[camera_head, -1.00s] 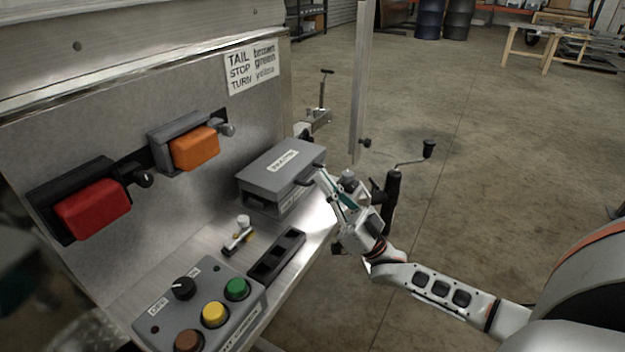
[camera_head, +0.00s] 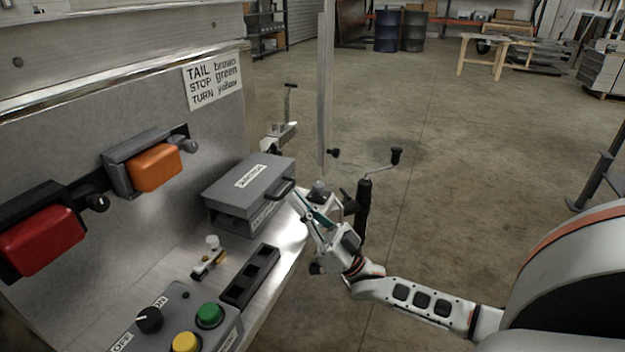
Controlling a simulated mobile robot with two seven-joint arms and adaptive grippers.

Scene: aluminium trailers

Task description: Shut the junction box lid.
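The grey junction box (camera_head: 238,221) stands on the metal shelf against the panel. Its labelled lid (camera_head: 246,181) lies over the top, down or almost down; I cannot tell whether a thin gap remains at the front. A dark handle (camera_head: 282,189) sticks out at the lid's right edge. My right gripper (camera_head: 300,204) is just right of and slightly below this handle, its fingertips close to the box's right side. Whether they touch it is unclear, and the finger opening is too small to judge. My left gripper is not in view.
A black slotted block (camera_head: 250,277), a small lever switch (camera_head: 208,257) and a button panel (camera_head: 190,322) occupy the shelf in front of the box. Orange (camera_head: 155,167) and red (camera_head: 42,241) lamps project from the panel. A crank-handled jack (camera_head: 364,205) stands behind my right gripper.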

